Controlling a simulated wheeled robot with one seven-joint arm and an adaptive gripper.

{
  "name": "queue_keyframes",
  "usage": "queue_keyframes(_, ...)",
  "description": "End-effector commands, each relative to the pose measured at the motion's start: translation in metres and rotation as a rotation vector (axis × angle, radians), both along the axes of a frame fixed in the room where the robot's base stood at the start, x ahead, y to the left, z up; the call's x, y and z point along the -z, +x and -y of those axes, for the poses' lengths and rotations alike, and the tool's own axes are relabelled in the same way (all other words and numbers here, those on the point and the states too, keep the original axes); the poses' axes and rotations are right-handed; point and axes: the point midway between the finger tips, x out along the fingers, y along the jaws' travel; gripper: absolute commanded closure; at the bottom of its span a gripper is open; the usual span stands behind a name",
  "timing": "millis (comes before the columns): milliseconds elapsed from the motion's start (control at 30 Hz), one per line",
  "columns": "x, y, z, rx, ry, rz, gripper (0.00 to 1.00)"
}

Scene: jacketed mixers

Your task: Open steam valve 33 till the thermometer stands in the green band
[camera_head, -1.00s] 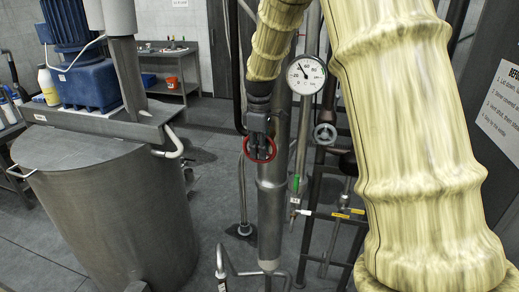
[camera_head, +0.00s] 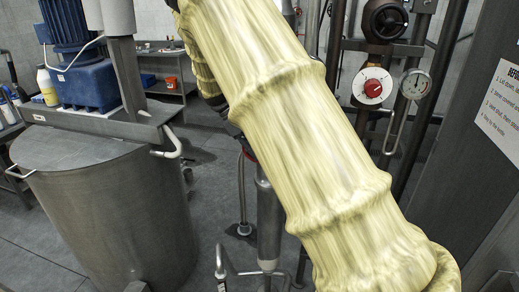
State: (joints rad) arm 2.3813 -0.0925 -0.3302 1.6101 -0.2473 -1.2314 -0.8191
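My pale-sleeved arm crosses the middle of the view and covers most of my gripper (camera_head: 236,128); only dark bits show at its left edge, and its fingers are hidden. A sliver of a red handwheel (camera_head: 250,155) shows just below, by the upright grey pipe (camera_head: 269,220); whether my gripper touches it cannot be seen. The white dial thermometer above that pipe is hidden behind my arm. No tag reading 33 is legible.
At the upper right are a dark handwheel (camera_head: 385,19), a white disc with a red knob (camera_head: 373,87) and a small round gauge (camera_head: 415,84). A steel jacketed vessel (camera_head: 105,210) stands left, with a blue motor (camera_head: 80,85) above. A bench (camera_head: 165,95) stands behind.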

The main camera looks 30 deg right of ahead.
Motion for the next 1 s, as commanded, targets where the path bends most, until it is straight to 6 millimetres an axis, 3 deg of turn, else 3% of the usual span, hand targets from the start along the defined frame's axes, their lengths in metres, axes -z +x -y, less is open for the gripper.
queue_keyframes(500,-0.0014,0.0014,0.0006,-0.002,-0.226,-0.258,1.00)
queue_keyframes(1000,-0.0018,0.0005,0.0014,-0.001,-0.267,-0.308,1.00)
